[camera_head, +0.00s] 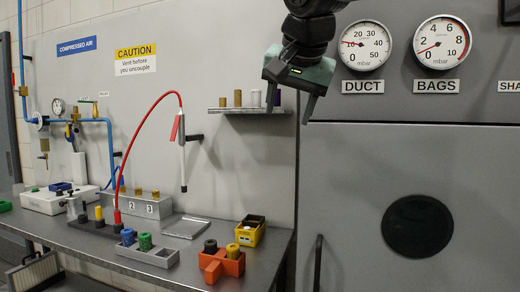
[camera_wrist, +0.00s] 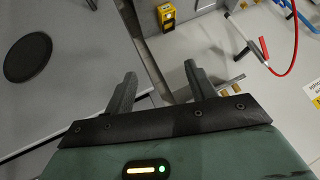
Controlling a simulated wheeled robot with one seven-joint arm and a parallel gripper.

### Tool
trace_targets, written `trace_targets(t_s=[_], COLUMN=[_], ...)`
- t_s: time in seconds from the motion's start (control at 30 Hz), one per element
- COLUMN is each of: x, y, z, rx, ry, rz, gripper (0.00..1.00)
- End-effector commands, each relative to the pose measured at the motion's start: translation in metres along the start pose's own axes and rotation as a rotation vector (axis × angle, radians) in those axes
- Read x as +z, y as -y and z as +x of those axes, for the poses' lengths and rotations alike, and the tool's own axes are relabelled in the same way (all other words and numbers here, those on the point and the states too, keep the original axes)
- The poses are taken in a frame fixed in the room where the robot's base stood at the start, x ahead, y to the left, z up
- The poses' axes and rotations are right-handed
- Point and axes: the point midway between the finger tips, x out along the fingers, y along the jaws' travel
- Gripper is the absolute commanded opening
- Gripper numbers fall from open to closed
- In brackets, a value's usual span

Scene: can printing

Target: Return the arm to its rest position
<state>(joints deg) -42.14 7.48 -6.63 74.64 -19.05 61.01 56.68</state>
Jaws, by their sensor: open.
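My gripper (camera_head: 291,100) is raised in front of the grey wall, at the upper middle of the head view. Its two fingers are apart and nothing is between them. In the wrist view my gripper (camera_wrist: 158,90) also shows spread fingers with empty space between. It hangs just right of the small wall shelf (camera_head: 250,110) in the picture, above the bench's right end. How far it is from the shelf I cannot tell.
The bench (camera_head: 165,250) holds an orange block (camera_head: 222,265), a yellow box (camera_head: 250,231) and a metal tray (camera_head: 186,227). A red hose (camera_head: 143,122) arcs above it. The grey cabinet (camera_head: 440,160) with DUCT and BAGS gauges stands at right.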

Motion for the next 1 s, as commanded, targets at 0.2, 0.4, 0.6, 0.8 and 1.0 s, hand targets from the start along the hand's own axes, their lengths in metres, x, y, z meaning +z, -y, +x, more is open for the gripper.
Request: trace_targets(t_s=[0.2,0.4,0.6,0.8,1.0], x=[0.129,0.250,0.351,0.400,0.408], y=[-0.045,-0.108,-0.185,-0.235,-0.244], z=[0.055,0.076,0.075,0.068,0.066], rx=[-0.006,-0.036,-0.061,-0.070,-0.073], ry=[0.265,0.476,0.644,0.729,0.743], rz=[-0.321,-0.582,-0.786,-0.889,-0.910], gripper=[0.56,0.56,0.56,0.56,0.56])
